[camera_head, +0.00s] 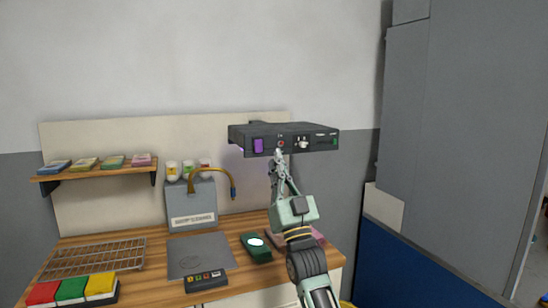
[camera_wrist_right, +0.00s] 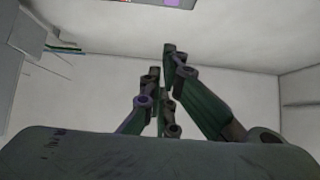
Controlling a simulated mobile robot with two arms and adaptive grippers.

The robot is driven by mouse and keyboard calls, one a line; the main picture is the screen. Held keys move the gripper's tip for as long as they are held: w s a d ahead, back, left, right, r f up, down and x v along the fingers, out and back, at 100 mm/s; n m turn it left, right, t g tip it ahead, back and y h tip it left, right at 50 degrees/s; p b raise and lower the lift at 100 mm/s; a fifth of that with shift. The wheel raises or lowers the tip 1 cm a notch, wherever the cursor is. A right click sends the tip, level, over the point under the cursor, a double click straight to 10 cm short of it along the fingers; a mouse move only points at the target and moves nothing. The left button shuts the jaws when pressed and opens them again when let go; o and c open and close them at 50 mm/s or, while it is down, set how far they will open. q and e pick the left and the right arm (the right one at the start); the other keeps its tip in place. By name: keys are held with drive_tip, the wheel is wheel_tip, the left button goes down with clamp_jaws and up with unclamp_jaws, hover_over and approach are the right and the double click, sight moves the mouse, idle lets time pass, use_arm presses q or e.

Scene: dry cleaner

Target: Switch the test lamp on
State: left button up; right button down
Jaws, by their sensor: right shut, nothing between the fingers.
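A dark box-shaped unit (camera_head: 320,145) is mounted on the wall above the counter; I take it to be the test lamp. Its front has a purple rocker (camera_head: 258,145), a small red round control (camera_head: 281,142), a white knob (camera_head: 303,142) and a green piece at the right end. My right gripper (camera_head: 279,156) is shut and empty, pointing up, with its tips just below the red control; I cannot tell whether they touch. In the right wrist view its fingers (camera_wrist_right: 160,62) point up and the unit (camera_wrist_right: 145,2) shows only at the top edge. My left gripper is out of view.
The wooden counter (camera_head: 140,268) holds a wire rack (camera_head: 95,257), coloured blocks (camera_head: 72,289), a grey mat (camera_head: 200,255), a labelled grey box (camera_head: 192,205) with a curved brass neck (camera_head: 212,171), and a green item (camera_head: 256,247). A shelf (camera_head: 100,171) is on the left; a blue panel (camera_head: 410,270) stands right.

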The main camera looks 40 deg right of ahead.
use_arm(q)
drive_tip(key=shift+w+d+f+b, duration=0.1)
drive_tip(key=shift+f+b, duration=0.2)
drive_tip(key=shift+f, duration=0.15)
use_arm(e)
drive_tip(key=s, duration=0.1)
drive_tip(key=s+f, duration=0.1)
drive_tip(key=s, duration=0.1)
drive_tip(key=shift+s+a+f, duration=0.2)
drive_tip(key=shift+a+f, duration=0.15)
drive_tip(key=shift+a, duration=0.05)
drive_tip(key=shift+w+f, duration=0.1)
drive_tip(key=shift+f, duration=0.05)
